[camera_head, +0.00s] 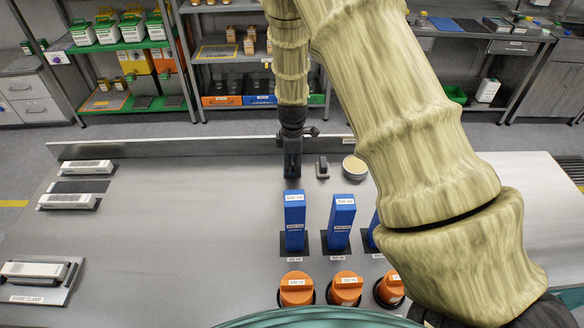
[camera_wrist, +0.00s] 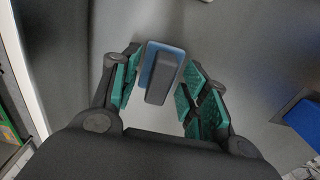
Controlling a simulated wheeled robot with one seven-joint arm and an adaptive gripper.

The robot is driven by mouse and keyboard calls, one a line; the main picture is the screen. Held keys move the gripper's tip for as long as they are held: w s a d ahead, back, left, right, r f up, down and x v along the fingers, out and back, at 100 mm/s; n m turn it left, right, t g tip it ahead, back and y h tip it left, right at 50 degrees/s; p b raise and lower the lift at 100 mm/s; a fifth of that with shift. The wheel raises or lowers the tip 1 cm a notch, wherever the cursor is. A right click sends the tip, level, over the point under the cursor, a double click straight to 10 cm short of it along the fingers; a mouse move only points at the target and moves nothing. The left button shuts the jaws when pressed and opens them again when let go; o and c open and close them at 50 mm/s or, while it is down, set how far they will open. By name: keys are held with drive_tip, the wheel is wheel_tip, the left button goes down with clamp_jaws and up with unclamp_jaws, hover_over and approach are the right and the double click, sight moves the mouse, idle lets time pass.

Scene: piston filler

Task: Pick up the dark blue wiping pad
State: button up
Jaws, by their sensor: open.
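In the wrist view the wiping pad (camera_wrist: 150,60), a blue base with a dark grey grip on top, lies on the grey table. It shows between and slightly beyond the fingertips of my gripper (camera_wrist: 158,88). The green-padded fingers are open, with visible gaps on both sides, and hold nothing. In the head view my gripper (camera_head: 292,172) points down low over the table's back part. A small dark block with a grip (camera_head: 322,168) sits just to its right; I cannot tell if it is the same pad.
A pale round dish (camera_head: 355,167) stands to the right. Tall blue boxes (camera_head: 294,220) and orange-capped containers (camera_head: 296,288) stand in front. A low rail (camera_head: 200,147) runs along the back edge. The table's left middle is clear. My arm hides part of the right side.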

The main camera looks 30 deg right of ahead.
clamp_jaws()
drive_tip(key=shift+r, duration=0.1)
idle(0.3)
drive_tip(key=shift+r+b, duration=1.55)
drive_tip(key=shift+r, duration=3.35)
